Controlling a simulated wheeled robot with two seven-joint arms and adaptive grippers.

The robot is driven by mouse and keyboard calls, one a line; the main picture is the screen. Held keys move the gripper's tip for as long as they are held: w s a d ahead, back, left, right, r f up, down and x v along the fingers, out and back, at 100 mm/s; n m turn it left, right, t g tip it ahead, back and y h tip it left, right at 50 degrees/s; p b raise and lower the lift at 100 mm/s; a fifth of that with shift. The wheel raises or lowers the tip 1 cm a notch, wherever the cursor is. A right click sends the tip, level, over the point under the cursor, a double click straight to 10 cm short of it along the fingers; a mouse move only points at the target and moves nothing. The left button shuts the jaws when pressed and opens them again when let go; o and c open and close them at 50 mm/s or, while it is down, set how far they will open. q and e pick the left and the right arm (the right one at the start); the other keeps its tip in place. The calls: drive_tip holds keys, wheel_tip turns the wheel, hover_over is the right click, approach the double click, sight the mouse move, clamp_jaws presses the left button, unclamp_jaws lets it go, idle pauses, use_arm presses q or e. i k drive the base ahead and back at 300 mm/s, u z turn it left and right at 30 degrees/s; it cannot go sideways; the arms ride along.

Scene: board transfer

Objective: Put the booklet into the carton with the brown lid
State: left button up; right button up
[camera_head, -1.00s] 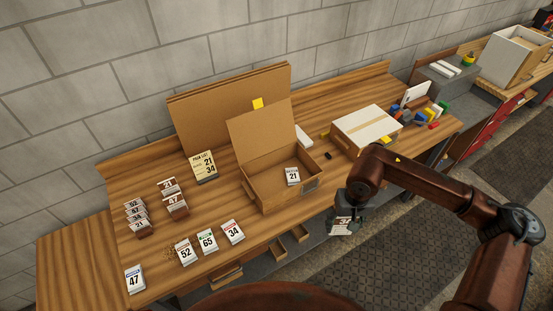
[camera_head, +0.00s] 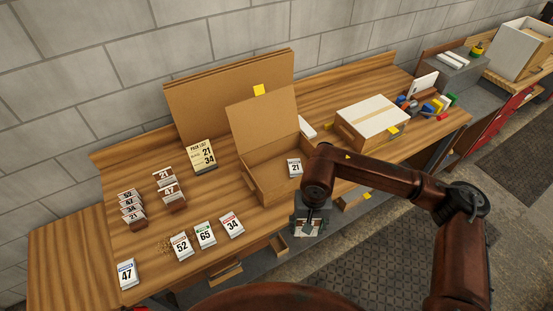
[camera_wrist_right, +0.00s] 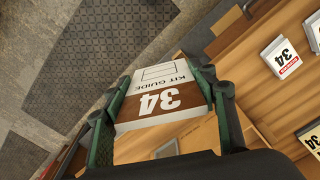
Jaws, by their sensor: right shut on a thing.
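The booklet (camera_wrist_right: 165,82), white with a brown band marked 34 and "KIT GUIDE", is held between the fingers of my right gripper (camera_head: 308,232). In the head view the gripper mostly hides it. This gripper is shut on the booklet, off the bench's front edge, below and right of the open carton. The carton (camera_head: 268,196) stands on the bench with its brown lid (camera_head: 264,125) raised at the back. A booklet marked 21 (camera_head: 294,168) is inside at its right. The pack list card (camera_head: 202,156) shows 21 and 34. My left gripper is not in view.
Booklets 52 (camera_head: 181,247), 65 (camera_head: 205,235) and 34 (camera_head: 231,225) lie along the front edge, with 47 (camera_head: 127,274) at far left. Small racks of booklets (camera_head: 170,193) stand behind. A closed white-topped carton (camera_head: 372,118) is at right. Open drawers (camera_head: 279,246) jut out below.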

sight(264, 175)
drive_tip(key=z, duration=1.65)
drive_tip(key=i, duration=1.05)
drive_tip(key=u, duration=3.1)
